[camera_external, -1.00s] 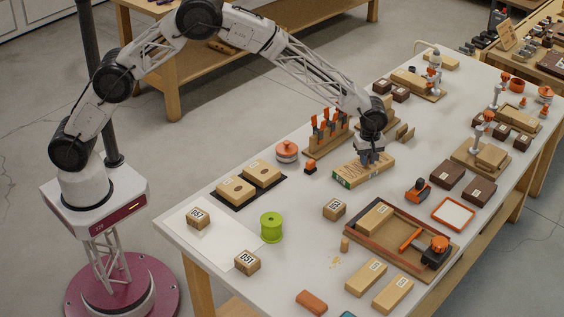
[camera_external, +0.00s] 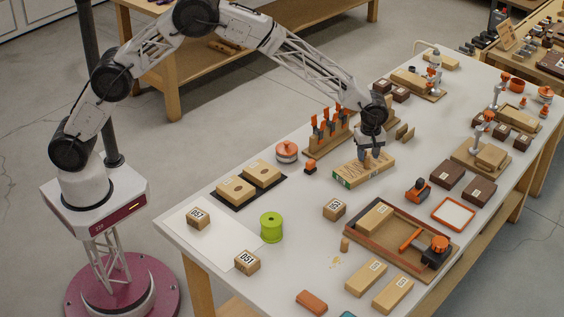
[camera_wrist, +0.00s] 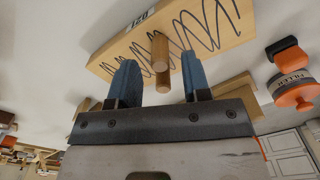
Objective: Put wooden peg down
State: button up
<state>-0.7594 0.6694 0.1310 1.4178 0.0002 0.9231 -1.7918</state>
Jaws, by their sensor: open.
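My gripper (camera_external: 370,154) is over a tan box with a green end (camera_external: 350,180) on the white bench. In the wrist view my gripper (camera_wrist: 158,82) has its two blue fingers spread apart. A round wooden peg (camera_wrist: 160,50) shows between the fingers, in front of a tan board face with dark wavy lines (camera_wrist: 110,62). Neither of these pegs can be made out in the external view.
A rack with orange-handled tools (camera_external: 328,130) stands left of my gripper. A tray (camera_external: 425,262) with a block and tool lies in front. A small wooden peg (camera_external: 345,244) stands near this tray.

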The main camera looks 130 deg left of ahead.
aim_at(368, 157)
notch_tip(368, 157, up, 10)
dwell(0.5)
dwell(0.5)
dwell(0.3)
